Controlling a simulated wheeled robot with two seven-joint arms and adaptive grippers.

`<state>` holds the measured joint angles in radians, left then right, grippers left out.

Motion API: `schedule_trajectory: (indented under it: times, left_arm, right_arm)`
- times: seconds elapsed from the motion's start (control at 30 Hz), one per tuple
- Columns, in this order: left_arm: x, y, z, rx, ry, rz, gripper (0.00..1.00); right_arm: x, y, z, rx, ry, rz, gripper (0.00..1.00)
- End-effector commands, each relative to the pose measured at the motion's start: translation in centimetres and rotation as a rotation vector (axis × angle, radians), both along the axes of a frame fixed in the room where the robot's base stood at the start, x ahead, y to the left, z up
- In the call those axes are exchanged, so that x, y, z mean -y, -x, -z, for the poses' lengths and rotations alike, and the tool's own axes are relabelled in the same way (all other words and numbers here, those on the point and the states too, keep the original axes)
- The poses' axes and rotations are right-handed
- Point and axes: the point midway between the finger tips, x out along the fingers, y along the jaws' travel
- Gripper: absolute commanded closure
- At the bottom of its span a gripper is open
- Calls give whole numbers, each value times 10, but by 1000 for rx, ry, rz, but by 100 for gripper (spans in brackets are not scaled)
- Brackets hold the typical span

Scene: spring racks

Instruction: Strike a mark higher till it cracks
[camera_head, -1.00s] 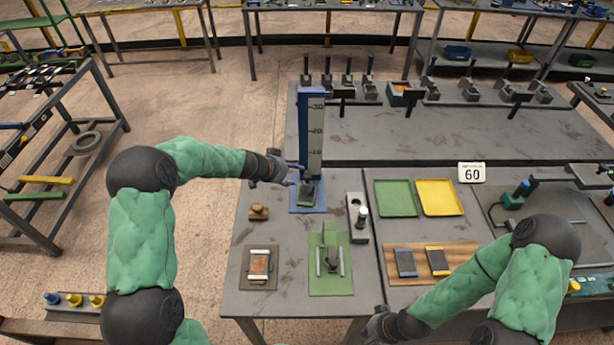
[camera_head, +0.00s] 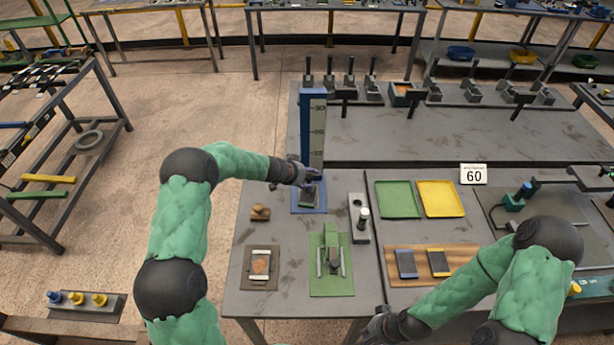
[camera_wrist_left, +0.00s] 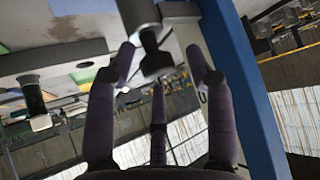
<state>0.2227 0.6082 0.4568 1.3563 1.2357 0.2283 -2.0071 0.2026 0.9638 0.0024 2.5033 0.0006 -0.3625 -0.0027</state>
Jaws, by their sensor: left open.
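The blue drop-tester column (camera_head: 306,120) with its numbered scale (camera_head: 318,130) stands upright on a blue base (camera_head: 297,206) at the table's back left. Marks 30 and 20 are readable. My left gripper (camera_head: 306,178) is low at the column, in front of the scale's lower end. In the left wrist view its purple fingers (camera_wrist_left: 155,85) are spread open around a dark T-shaped part (camera_wrist_left: 150,50) beside the blue column (camera_wrist_left: 245,80); contact is unclear. A dark block (camera_head: 309,193) sits below the gripper. My right gripper (camera_head: 378,326) is at the table's front edge; its fingers are unclear.
A white card reading 60 (camera_head: 473,174) stands to the right. Green (camera_head: 397,200) and yellow (camera_head: 440,199) trays lie beside a grey block with a handle (camera_head: 359,222). A green-plate fixture (camera_head: 331,285) and a specimen plate (camera_head: 259,285) lie in front.

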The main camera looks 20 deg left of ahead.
Motion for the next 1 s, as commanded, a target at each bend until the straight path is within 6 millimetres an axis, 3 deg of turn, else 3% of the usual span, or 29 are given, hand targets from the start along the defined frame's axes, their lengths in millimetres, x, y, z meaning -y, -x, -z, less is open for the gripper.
schedule_trajectory:
  times: [0.13,0.3,0.33,0.67,0.87,1.0]
  left_arm:
    - [0,0,0,0,0,0,47]
    - [0,0,0,0,0,0,95]
    - [0,0,0,0,0,0,100]
    - [-1,-2,-14,5,-1,-1,100]
    - [-1,-2,-57,9,-2,-1,100]
    - [-2,-3,-103,11,-4,-1,100]
  right_arm:
    - [0,0,0,0,0,0,100]
    - [0,0,0,0,0,0,100]
    - [0,0,0,0,0,0,100]
    - [0,0,-5,0,0,0,100]
    - [0,0,-24,0,0,0,100]
    - [0,0,-44,0,0,0,100]
